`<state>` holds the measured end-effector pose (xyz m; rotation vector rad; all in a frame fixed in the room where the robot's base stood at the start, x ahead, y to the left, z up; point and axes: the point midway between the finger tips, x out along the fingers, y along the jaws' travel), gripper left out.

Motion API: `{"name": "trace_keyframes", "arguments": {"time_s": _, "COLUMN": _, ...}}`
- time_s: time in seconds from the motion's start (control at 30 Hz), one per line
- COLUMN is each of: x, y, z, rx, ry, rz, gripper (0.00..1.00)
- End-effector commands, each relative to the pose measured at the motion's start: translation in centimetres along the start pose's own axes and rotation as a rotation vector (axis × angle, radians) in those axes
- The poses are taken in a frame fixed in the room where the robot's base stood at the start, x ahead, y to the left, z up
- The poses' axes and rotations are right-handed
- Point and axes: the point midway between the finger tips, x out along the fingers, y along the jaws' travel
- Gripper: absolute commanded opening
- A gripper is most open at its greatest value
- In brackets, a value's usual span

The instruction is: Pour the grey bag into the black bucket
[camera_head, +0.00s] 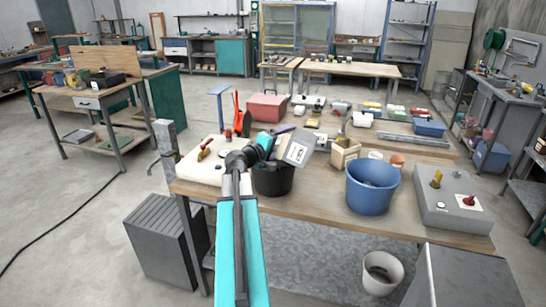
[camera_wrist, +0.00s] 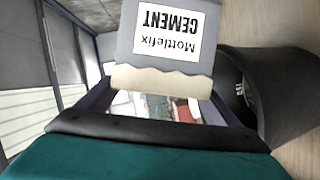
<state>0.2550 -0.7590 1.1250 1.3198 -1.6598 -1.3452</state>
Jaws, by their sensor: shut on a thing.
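The grey bag (camera_head: 297,149) is held tilted above the right part of the black bucket (camera_head: 272,183). My gripper (camera_head: 278,144) is shut on the bag. In the wrist view the bag (camera_wrist: 125,48) shows a white label reading "Mottlefix CEMENT", upside down in the picture, and a ragged pale edge. The black bucket (camera_wrist: 290,110) shows at the right of that view, with part of its dark inside visible. The bucket stands on the wooden table, its top partly hidden by my arm and the bag. I see no material falling.
A blue bucket (camera_head: 372,186) stands right of the black one, with a wooden block-like container (camera_head: 345,153) behind. A grey control box (camera_head: 450,200) is at the table's right end. A red box (camera_head: 268,107) is at the back. A white bin (camera_head: 382,272) stands on the floor.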

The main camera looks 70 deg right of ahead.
Motion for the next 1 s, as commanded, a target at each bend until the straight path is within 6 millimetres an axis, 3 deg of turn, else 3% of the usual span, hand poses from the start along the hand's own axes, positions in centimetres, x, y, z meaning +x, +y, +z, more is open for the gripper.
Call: {"name": "trace_keyframes", "arguments": {"time_s": 1.0, "x": -0.6, "y": -1.7, "z": -1.6, "rx": -0.129, "ry": 0.001, "rz": 0.056, "gripper": 0.30}}
